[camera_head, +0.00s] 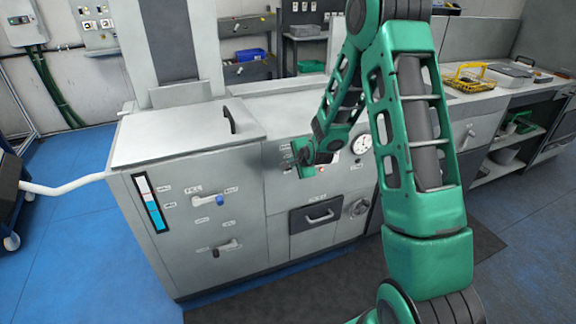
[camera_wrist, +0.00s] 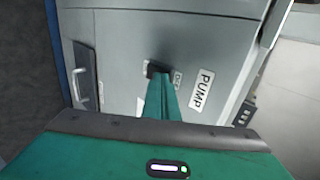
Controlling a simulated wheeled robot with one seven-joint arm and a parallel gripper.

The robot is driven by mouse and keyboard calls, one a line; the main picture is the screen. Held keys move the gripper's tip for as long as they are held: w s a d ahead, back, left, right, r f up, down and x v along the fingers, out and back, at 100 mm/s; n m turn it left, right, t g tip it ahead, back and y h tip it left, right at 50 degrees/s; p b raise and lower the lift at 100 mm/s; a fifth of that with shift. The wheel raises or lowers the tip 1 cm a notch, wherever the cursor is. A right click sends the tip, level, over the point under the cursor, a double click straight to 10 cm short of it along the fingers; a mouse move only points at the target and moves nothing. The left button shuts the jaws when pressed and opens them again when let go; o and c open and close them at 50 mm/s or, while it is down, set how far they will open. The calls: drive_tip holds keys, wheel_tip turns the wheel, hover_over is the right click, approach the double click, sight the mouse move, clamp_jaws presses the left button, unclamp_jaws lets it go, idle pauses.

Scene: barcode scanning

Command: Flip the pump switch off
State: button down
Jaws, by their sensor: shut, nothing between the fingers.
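The machine's front panel carries a white PUMP label (camera_wrist: 201,90) in the wrist view, with a smaller label (camera_wrist: 177,79), partly covered, beside it. My gripper (camera_wrist: 161,78) is shut, its green fingers together and pointing at the panel just beside these labels. A small dark piece (camera_wrist: 155,68) shows right at the fingertips; it may be the pump switch, but I cannot tell whether the fingers touch it or which way it is set. In the head view my gripper (camera_head: 301,155) is at the panel, left of the round gauge, and hides the switch area.
The machine (camera_head: 225,175) has a lidded left part with a blue-tipped FILL handle (camera_head: 208,200) and a lower dark handle (camera_head: 227,246). A drawer (camera_head: 316,216) lies below my gripper, and a gauge (camera_head: 361,143) is to its right.

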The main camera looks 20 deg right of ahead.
drive_tip(key=shift+r, duration=0.8)
drive_tip(key=v, duration=1.3)
idle(0.5)
